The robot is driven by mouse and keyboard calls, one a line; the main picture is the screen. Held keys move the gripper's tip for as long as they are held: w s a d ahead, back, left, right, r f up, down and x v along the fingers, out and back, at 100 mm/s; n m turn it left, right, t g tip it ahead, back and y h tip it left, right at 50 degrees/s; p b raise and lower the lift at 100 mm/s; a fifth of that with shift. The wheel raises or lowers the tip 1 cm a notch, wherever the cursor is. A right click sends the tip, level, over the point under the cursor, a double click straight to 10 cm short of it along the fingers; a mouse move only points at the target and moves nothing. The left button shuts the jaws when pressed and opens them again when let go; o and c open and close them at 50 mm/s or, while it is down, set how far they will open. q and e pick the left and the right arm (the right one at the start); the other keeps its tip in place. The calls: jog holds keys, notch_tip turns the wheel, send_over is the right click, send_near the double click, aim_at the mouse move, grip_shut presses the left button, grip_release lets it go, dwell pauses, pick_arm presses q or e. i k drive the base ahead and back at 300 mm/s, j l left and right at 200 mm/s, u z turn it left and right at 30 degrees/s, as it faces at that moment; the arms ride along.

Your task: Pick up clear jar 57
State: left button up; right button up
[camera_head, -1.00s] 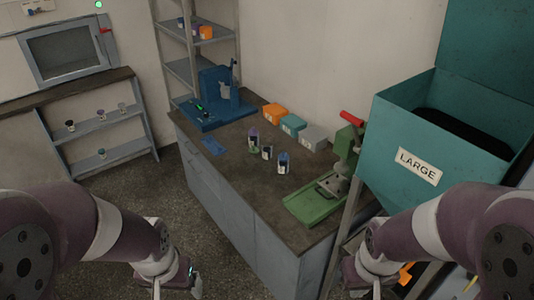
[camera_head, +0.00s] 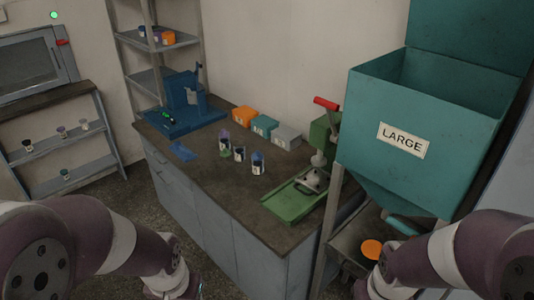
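More small jars (camera_head: 62,132) stand on the low shelf at the far left. The numbers are too small to read, so I cannot tell which is jar 57. My two arms come in at the bottom corners, well short of the counter jars. The fingers of both grippers are out of the picture.
The counter (camera_head: 215,190) holds a blue device (camera_head: 185,105), orange, teal and grey boxes (camera_head: 264,125) at the back, and a green press (camera_head: 300,195) at right. A large teal hopper labelled LARGE (camera_head: 420,165) stands on a frame at right. Floor shows left of the counter.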

aim_at(240, 152)
jog(key=i+j+z, duration=0.2)
jog(key=j, duration=0.15)
jog(key=i+j+z, duration=0.15)
jog(key=j, duration=0.25)
jog(key=i+j+z, duration=0.2)
jog(key=j, duration=0.15)
jog(key=j+z, duration=0.15)
jog(key=j, duration=0.25)
jog(key=i+j+z, duration=0.2)
jog(key=j, duration=0.25)
jog(key=i+j, duration=0.15)
jog(key=j, duration=0.3)
jog(key=i+j, duration=0.1)
jog(key=j, duration=0.4)
jog(key=i+j, duration=0.15)
jog(key=j, duration=0.3)
jog(key=i+j, duration=0.1)
jog(key=j, duration=0.35)
jog(key=i+j, duration=0.15)
jog(key=j, duration=0.35)
jog(key=i+j+z, duration=0.1)
jog(key=j, duration=0.35)
jog(key=i+j, duration=0.1)
jog(key=j, duration=0.4)
